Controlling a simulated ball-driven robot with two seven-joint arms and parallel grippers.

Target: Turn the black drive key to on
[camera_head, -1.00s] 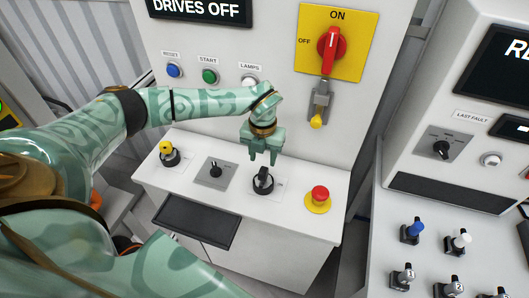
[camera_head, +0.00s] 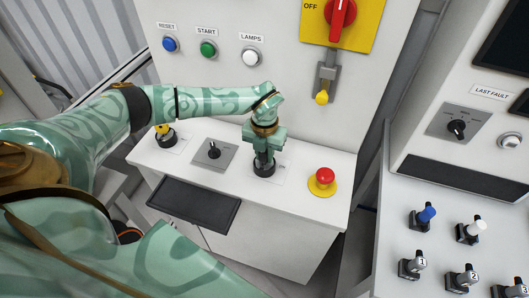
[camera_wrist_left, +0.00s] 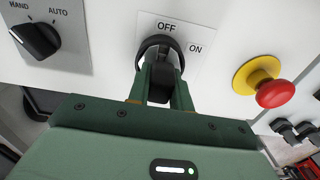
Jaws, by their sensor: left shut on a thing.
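The black drive key (camera_head: 264,170) stands in its round black collar on the white sloping desk of the console. In the left wrist view the key (camera_wrist_left: 161,88) sits between my two green fingers, under an OFF label (camera_wrist_left: 166,27), with an ON label (camera_wrist_left: 195,48) up to the right. My left gripper (camera_head: 264,157) comes down from above and is shut on the key. The fingers hide part of the key, so I cannot tell its exact angle; it looks roughly in line with OFF. My right gripper is not in view.
A red emergency button (camera_head: 324,176) on a yellow base stands right of the key. A black selector (camera_head: 213,150) marked HAND and AUTO is left of it, with a yellow-topped key switch (camera_head: 166,135) farther left. A red-handled rotary switch (camera_head: 341,14) is on the upright panel.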

